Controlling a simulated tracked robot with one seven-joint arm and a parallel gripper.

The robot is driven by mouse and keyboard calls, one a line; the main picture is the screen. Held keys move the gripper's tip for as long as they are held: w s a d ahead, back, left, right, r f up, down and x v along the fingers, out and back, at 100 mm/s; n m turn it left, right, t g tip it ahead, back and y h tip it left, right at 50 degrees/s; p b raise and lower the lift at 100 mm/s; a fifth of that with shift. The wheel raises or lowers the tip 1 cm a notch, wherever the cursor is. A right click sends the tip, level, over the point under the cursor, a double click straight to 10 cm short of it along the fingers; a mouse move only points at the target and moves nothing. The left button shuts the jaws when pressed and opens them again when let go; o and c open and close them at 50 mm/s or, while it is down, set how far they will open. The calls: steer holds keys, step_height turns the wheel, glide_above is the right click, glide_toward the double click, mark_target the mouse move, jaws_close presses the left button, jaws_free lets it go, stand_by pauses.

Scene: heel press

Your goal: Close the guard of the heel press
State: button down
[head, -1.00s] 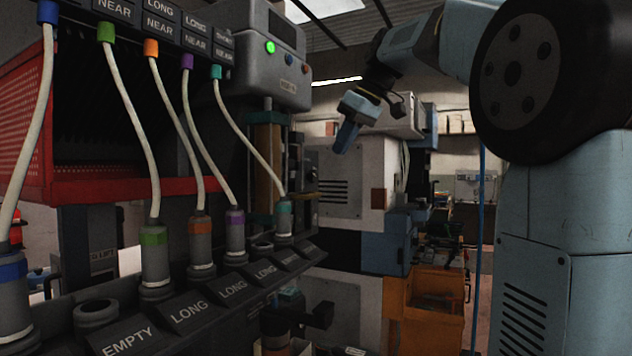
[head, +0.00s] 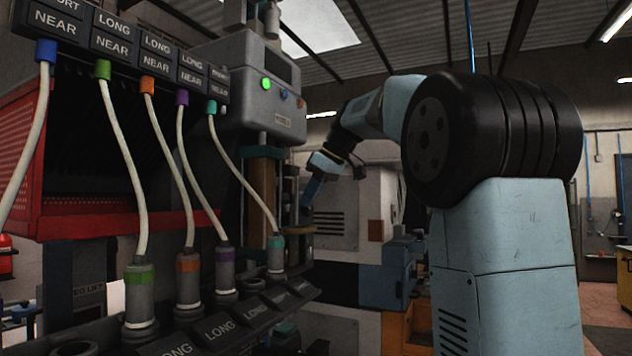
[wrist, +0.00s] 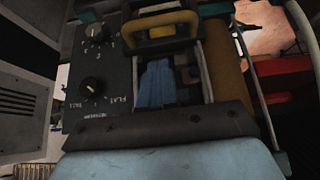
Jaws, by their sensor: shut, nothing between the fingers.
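The heel press (head: 255,95) stands at the centre left in the head view, a grey machine with a lit green lamp. In the wrist view a yellow handle (wrist: 160,27) spans a dark frame between pale rails, which looks like the guard; how far it stands open I cannot tell. My gripper (head: 312,190) is at the press's right side, pointing down.
A panel with two black knobs (wrist: 95,60) lies left of my fingers in the wrist view. A rack of capped cylinders with hoses (head: 190,275) and a red mesh guard (head: 25,145) fill the left. A grey cabinet (head: 345,215) stands behind.

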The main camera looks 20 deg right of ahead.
steer(key=shift+s+d+f, duration=0.15)
steer(key=shift+f, duration=2.2)
